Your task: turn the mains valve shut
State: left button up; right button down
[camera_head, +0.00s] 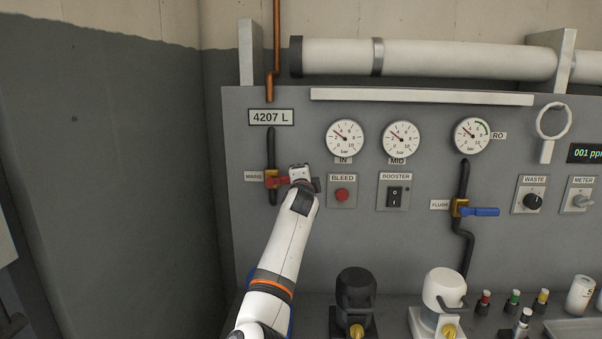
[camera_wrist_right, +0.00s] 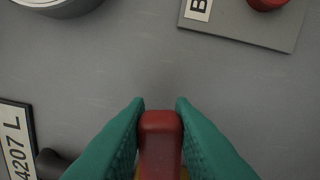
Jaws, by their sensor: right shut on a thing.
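The mains valve (camera_head: 271,180) is a brass body on a black vertical pipe at the left of the grey panel, beside a MAINS label. Its red handle (camera_head: 282,181) points right, level and across the pipe. My right gripper (camera_head: 293,180) is at the handle's outer end and hides part of it. In the right wrist view the red handle (camera_wrist_right: 160,140) sits between the two green fingers of my right gripper (camera_wrist_right: 160,104), which are shut on it. My left gripper is in neither view.
The BLEED button (camera_head: 342,195) is close to the right of my gripper. A BOOSTER switch (camera_head: 393,196) and a blue-handled FLUSH valve (camera_head: 480,211) are farther right. Black (camera_head: 356,290) and white (camera_head: 444,290) housings stand below. The wall at left is bare.

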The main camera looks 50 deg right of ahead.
jog(key=shift+f+m, duration=1)
jog(key=shift+m, duration=0.1)
jog(key=c, duration=1.2)
grip_release()
jog(key=shift+c, duration=0.2)
jog(key=shift+s, duration=0.1)
jog(key=b+v, duration=0.2)
jog(key=v, duration=1)
jog(key=shift+d, duration=0.1)
